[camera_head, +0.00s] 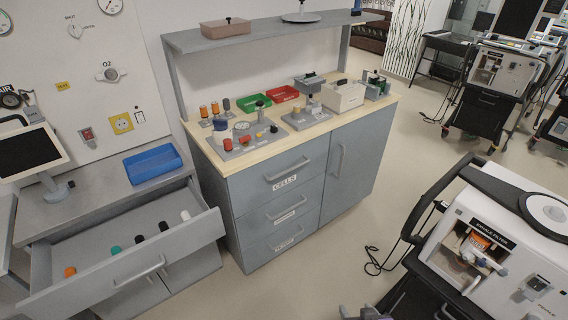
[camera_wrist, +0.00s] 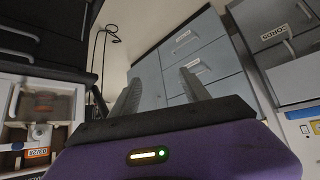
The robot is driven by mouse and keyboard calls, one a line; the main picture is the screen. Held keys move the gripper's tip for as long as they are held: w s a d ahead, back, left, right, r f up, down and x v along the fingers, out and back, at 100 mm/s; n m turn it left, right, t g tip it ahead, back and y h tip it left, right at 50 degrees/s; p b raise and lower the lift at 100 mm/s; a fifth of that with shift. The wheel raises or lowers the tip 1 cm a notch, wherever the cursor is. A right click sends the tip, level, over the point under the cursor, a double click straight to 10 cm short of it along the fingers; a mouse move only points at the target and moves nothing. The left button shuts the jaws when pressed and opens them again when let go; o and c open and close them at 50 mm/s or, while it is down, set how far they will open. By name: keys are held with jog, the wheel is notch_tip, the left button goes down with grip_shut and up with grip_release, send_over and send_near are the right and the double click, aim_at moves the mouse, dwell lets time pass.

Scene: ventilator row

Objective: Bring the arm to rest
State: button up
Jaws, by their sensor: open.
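My gripper (camera_wrist: 162,77) shows in the wrist view with its two dark ribbed fingers spread apart. Nothing is between the fingers. The purple wrist body fills the bottom of that view. Beyond the fingers are the grey drawers of the cabinet (camera_wrist: 178,50), some distance away. In the head view only a small grey piece shows at the bottom edge, and I cannot tell whether it belongs to my arm.
A ventilator (camera_head: 500,235) stands at the right, close by; a machine (camera_wrist: 38,118) is left of the fingers. A drawer (camera_head: 100,246) is pulled open at the left, beside the grey cabinet (camera_head: 290,205). Floor (camera_head: 320,275) between is clear except a black cable.

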jog(key=s+r+t, duration=0.8)
jog(key=s+r, duration=1.3)
jog(key=r, duration=0.2)
jog(key=s+r+g, duration=0.1)
jog(key=s+r, duration=0.1)
jog(key=s, duration=0.7)
jog(key=shift+d+r+g, duration=0.15)
jog(key=shift+r+g, duration=0.05)
jog(key=shift+g, duration=0.2)
